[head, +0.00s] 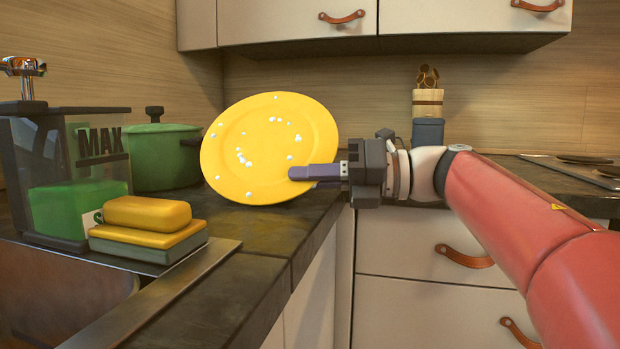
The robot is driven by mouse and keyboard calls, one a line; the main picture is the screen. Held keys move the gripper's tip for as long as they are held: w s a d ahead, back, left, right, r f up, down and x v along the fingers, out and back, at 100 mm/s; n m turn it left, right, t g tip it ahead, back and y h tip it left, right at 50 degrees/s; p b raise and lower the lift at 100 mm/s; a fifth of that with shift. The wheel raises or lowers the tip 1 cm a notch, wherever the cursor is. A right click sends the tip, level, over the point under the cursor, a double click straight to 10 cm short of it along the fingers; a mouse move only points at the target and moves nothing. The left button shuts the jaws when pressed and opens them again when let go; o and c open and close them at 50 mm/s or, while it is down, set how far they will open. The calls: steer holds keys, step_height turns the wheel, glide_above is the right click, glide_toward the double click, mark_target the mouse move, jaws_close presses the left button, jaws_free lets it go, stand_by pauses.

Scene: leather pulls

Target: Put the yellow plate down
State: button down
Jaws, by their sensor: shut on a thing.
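The yellow plate (262,138) is a round plate with white specks on its face. It is tilted up steeply, its face toward the camera, over the dark countertop (262,238) near the corner edge. My gripper (316,172) comes in from the right and is shut on the plate's right edge. The plate's lower edge shows against the counter; I cannot tell whether it touches. The finger behind the plate is hidden.
A green pot (162,158) stands behind left of the plate. A MAX container (85,150) with green contents, a yellow sponge (147,213) and a sink edge (150,290) are at the left. A utensil holder (428,120) stands behind my arm. Counter in front of the plate is clear.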

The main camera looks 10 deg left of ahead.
steer(key=shift+f, duration=0.15)
steer(key=c, duration=1.6)
jaws_free()
steer(key=shift+r, duration=0.35)
steer(key=d, duration=0.8)
steer(key=w+d, duration=0.1)
steer(key=d, duration=0.3)
steer(key=shift+r+p, duration=0.1)
steer(key=shift+p, duration=0.2)
